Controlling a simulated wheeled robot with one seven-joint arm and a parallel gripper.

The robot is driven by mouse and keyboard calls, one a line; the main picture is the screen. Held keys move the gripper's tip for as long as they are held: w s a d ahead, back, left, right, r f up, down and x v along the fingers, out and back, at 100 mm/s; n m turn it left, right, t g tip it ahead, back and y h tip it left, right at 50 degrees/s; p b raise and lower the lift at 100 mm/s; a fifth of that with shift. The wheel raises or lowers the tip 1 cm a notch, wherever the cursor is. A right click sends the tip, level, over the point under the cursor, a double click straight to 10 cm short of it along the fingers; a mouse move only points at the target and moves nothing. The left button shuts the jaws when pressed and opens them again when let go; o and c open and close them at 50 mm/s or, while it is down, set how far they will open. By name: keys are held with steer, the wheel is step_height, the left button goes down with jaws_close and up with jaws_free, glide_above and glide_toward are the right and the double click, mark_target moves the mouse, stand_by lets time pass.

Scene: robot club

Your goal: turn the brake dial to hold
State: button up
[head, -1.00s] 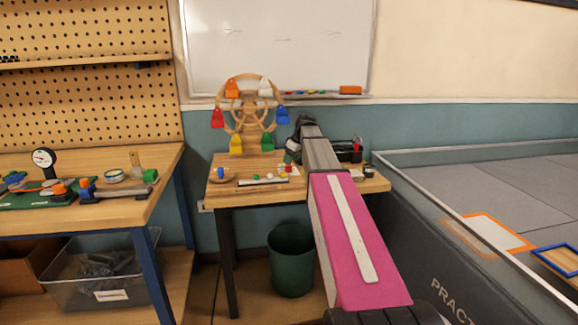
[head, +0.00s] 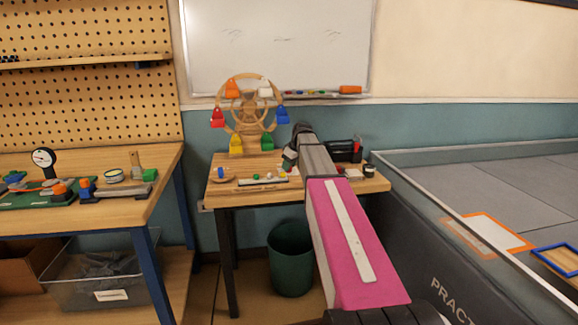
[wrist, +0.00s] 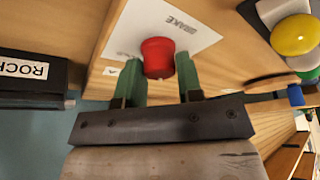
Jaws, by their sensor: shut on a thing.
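The red brake dial (wrist: 158,58) sits on a white card (wrist: 175,22) printed BRAKE, seen in the wrist view. My gripper (wrist: 158,65) has its green fingers on both sides of the dial, shut on it. One letter "A" shows on the card beside the left finger; a hold mark cannot be made out. In the head view my gripper (head: 289,161) is low at the small wooden table, right of the wheel's foot, and the dial cannot be made out there.
The wooden wheel (head: 246,113) with coloured buckets stands on the small table (head: 232,193). A black box (wrist: 30,75) lettered ROCK is on the left. A green bin (head: 291,258) stands beneath the table.

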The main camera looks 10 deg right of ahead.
steer(key=m+h, duration=0.1)
steer(key=m, duration=0.2)
steer(key=shift+s+a+m+t, duration=0.1)
steer(key=shift+m+t, duration=0.2)
steer(key=shift+t, duration=0.1)
steer(key=m+h, duration=0.1)
steer(key=m, duration=0.2)
steer(key=shift+m+h, duration=0.3)
steer(key=m+h, duration=0.1)
steer(key=m, duration=0.2)
steer(key=m+h, duration=0.1)
steer(key=m, duration=0.2)
steer(key=shift+a+m+h, duration=0.1)
steer(key=shift+m+h, duration=0.2)
steer(key=o, duration=0.9)
steer(key=shift+r, duration=0.1)
